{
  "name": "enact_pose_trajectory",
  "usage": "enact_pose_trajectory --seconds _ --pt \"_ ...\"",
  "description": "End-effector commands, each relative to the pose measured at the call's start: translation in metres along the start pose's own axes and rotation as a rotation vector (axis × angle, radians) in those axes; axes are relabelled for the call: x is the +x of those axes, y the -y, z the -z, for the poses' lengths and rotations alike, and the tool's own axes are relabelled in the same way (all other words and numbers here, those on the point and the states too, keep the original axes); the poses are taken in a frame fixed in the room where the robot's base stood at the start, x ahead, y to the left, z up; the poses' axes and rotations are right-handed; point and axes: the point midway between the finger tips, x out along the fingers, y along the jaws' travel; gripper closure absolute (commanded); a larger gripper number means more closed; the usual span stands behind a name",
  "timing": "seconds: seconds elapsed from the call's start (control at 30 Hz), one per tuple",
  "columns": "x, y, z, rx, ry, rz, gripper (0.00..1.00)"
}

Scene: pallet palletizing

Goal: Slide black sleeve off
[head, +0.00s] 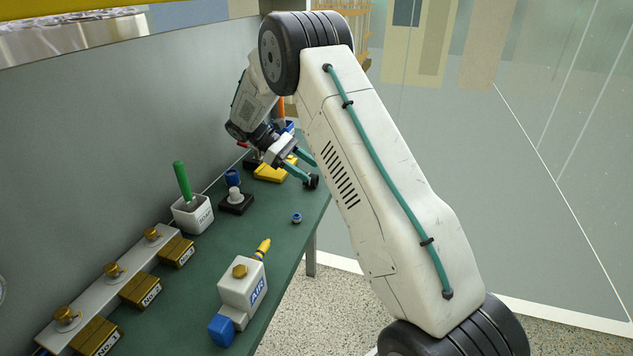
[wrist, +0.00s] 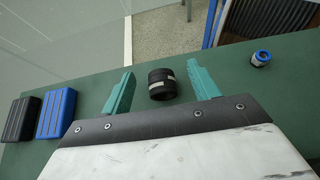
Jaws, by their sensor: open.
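The black sleeve (wrist: 162,84) is a short ribbed cylinder with a pale band, near the edge of the green table. In the wrist view it lies between the two teal fingers of my gripper (wrist: 161,70), with gaps to both. In the head view the sleeve (head: 313,182) is a small dark shape at the tips of my open gripper (head: 311,173). Nothing is held. I cannot tell whether the sleeve sits on another part.
A small blue-collared fitting (wrist: 261,58) stands apart on the table; it also shows in the head view (head: 296,217). Black (wrist: 20,118) and blue (wrist: 56,113) blocks lie at left in the wrist view. The head view shows a yellow block (head: 270,173) and an AIR valve (head: 241,284).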

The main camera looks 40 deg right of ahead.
Motion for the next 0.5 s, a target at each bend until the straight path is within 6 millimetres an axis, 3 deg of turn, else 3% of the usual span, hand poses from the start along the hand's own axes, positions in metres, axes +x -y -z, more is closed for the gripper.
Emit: enact_pose_trajectory --seconds 0.5 --pt "0.065 0.093 -0.049 -0.003 0.002 0.000 0.40"
